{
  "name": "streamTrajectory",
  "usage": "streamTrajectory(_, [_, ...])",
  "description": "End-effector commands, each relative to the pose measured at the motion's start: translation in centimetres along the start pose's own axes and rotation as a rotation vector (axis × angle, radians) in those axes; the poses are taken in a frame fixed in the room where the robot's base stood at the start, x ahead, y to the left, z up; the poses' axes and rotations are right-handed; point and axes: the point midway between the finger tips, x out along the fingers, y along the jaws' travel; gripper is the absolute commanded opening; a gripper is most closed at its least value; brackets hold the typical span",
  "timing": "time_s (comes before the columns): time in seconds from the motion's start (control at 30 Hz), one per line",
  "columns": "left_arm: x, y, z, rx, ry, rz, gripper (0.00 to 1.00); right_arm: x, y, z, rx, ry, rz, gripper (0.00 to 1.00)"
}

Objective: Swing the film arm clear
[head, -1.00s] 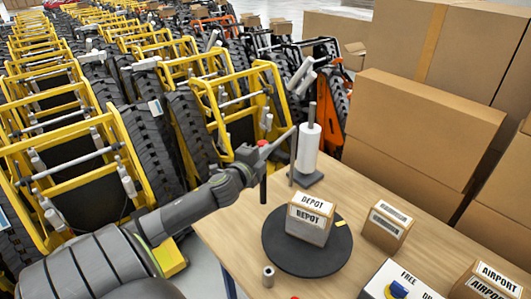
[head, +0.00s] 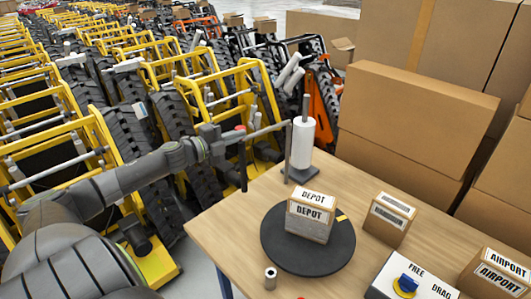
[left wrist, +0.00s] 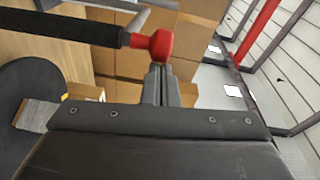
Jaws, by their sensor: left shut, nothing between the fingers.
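The film arm (head: 265,132) is a grey bar reaching left from a thin post beside the white film roll (head: 303,145). Its outer end is past the table's far left edge and carries a dark upright handle (head: 243,168) with a red knob (head: 240,128). My left gripper (head: 225,139) is shut and empty, level with the knob on its left side. In the left wrist view the shut fingers (left wrist: 158,85) lie close to the red knob (left wrist: 153,46); I cannot tell whether they touch. My right gripper is not in view.
A labelled DEPOT carton (head: 309,222) sits on a black turntable (head: 275,250). Yellow-framed tracked carriers (head: 60,170) crowd the left.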

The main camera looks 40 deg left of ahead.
Motion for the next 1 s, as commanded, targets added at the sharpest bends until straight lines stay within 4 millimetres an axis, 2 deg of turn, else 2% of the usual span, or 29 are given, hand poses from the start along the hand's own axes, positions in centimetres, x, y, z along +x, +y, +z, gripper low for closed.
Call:
streamTrajectory(0.17, [-0.1,-0.1,1.7,0.002,-0.002,-0.001,0.00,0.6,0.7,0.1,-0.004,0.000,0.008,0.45])
streamTrajectory(0.5, [-0.2,-0.4,4.0,0.001,-0.004,-0.002,0.00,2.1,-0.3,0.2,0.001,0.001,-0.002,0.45])
streamTrajectory(0.67, [-0.2,-0.6,4.5,0.002,-0.007,-0.001,0.00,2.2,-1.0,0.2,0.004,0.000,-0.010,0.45])
streamTrajectory(1.0, [-0.2,-0.8,4.7,0.002,-0.013,-0.001,0.00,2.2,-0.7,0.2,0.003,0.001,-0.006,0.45])
